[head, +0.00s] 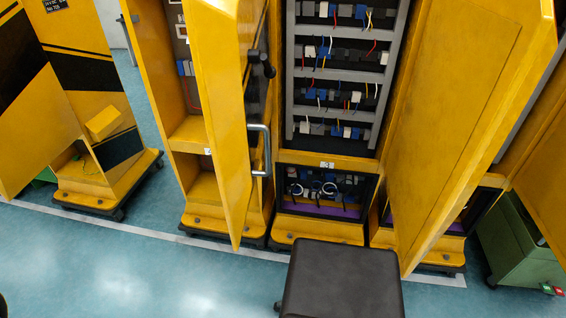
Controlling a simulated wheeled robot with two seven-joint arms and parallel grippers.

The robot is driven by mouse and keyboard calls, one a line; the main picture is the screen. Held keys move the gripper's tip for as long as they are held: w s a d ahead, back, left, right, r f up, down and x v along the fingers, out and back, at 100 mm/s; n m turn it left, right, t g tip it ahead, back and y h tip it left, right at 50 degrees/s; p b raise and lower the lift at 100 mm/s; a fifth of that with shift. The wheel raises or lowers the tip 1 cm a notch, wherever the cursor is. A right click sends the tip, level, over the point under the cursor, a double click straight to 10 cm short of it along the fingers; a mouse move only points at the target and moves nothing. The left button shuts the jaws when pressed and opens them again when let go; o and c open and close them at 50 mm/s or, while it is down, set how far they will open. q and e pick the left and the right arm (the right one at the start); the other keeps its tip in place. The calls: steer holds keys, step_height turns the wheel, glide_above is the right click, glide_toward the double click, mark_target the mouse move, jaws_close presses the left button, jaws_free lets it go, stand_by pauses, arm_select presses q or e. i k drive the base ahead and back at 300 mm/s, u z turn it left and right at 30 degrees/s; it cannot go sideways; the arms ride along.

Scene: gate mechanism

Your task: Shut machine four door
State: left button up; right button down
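Several yellow machine cabinets stand in a row, with doors open. The middle cabinet (327,159) shows shelves of wired modules and a small number plate that looks like 3. A yellow door with a grey bar handle (266,150) stands open on its left, nearly edge-on. A large yellow door (455,110) stands open on its right, its broad face towards me, partly hiding the cabinet behind it (440,253). I cannot read a number four on any machine, so I cannot tell which door is machine four's. Neither gripper shows.
Another yellow door (540,200) cuts in at the right edge. A green box (520,240) with red and green buttons stands on the floor at right. A black flat-topped block (342,280) is at bottom centre. Blue floor (130,270) is clear at lower left.

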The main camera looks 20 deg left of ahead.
mark_target(236, 94)
steer(key=k, duration=0.85)
steer(key=u, duration=0.9)
steer(key=i, duration=0.45)
steer(key=u, duration=0.1)
